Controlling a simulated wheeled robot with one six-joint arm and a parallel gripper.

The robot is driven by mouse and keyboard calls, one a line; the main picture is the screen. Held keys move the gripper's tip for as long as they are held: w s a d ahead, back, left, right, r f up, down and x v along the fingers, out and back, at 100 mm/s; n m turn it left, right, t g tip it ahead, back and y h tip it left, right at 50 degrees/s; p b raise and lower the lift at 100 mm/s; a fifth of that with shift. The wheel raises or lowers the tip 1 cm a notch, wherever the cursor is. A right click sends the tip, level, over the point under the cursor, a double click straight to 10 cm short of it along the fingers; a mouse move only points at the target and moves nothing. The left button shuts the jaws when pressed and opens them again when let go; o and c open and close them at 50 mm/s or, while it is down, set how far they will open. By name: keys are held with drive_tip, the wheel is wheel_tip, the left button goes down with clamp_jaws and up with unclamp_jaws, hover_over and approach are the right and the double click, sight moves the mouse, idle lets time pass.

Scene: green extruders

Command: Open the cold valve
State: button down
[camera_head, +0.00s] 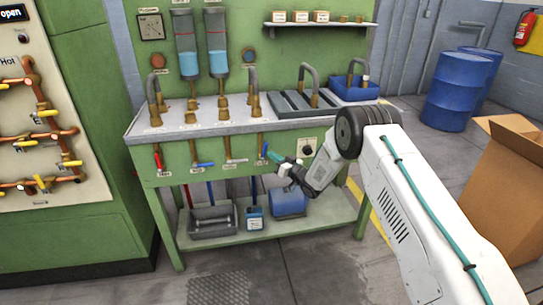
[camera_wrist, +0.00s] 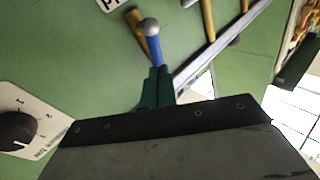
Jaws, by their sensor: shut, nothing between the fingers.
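Several small valves hang under the front edge of the green bench in the head view. They include a red-handled valve (camera_head: 157,159), a blue-handled valve (camera_head: 203,165), a pale-handled valve (camera_head: 237,161) and another blue-handled valve (camera_head: 263,149) at the right. I cannot read which label marks the cold one. My gripper (camera_head: 272,156) has teal fingers and is at the rightmost blue handle. In the wrist view my gripper (camera_wrist: 158,84) is shut with its tips at the lower end of the blue handle (camera_wrist: 153,48). I cannot tell whether they touch it.
A black knob on a white plate (camera_head: 307,147) is right of the valves; the knob (camera_wrist: 16,131) is also at left in the wrist view. The bench top (camera_head: 190,117) carries taps. A cardboard box (camera_head: 505,180) and blue barrels (camera_head: 460,90) stand right.

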drive_tip(key=v, duration=1.2)
drive_tip(key=shift+w+d, duration=0.1)
drive_tip(key=shift+w, duration=0.1)
